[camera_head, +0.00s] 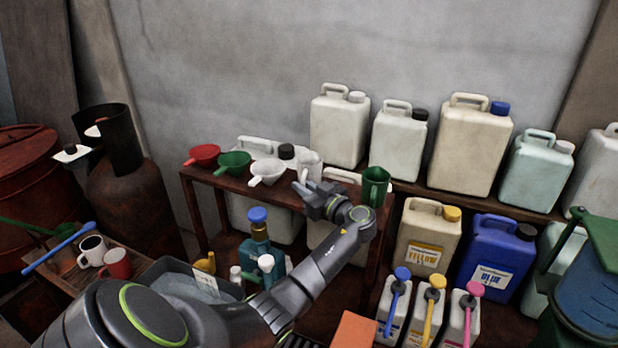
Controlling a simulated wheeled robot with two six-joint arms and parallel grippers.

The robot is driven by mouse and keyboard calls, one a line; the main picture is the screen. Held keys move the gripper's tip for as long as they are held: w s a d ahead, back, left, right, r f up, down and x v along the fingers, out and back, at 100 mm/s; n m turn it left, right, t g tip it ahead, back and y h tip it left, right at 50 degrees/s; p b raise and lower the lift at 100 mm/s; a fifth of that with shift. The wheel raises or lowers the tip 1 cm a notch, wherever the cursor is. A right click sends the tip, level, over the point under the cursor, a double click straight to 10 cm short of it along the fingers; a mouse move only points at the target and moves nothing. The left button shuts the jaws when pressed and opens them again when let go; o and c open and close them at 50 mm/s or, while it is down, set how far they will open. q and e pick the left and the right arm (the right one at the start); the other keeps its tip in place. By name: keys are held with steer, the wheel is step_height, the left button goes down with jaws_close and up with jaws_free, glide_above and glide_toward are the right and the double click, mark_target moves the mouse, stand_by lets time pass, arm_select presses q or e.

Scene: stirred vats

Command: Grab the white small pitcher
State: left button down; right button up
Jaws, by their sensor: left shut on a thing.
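The white small pitcher (309,165) stands upright at the front of the wooden shelf, between a white funnel and a green pitcher. My left arm reaches in from the lower left, and my left gripper (308,192) is at the pitcher's lower part, shut on it. The gripper's fingers hide the pitcher's lower part, so I cannot tell whether its base touches the shelf. My right gripper is not in view.
A white funnel (267,172), green funnel (233,163) and red funnel (203,155) lie to the left on the shelf (225,181). A green pitcher (375,187) is close on the right. Large white canisters (339,128) stand behind. Several bottles stand below.

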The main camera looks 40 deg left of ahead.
arm_select(q)
steer(key=shift+r+b, duration=0.2)
steer(key=shift+b, duration=0.2)
steer(key=shift+s+d+p, duration=0.4)
steer(key=shift+d, duration=0.05)
steer(key=s+d, duration=1)
steer(key=s, duration=0.3)
steer(key=shift+s, duration=0.15)
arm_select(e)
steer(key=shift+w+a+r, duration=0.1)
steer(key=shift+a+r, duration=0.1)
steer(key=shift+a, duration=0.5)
arm_select(q)
steer(key=shift+s+r, duration=0.1)
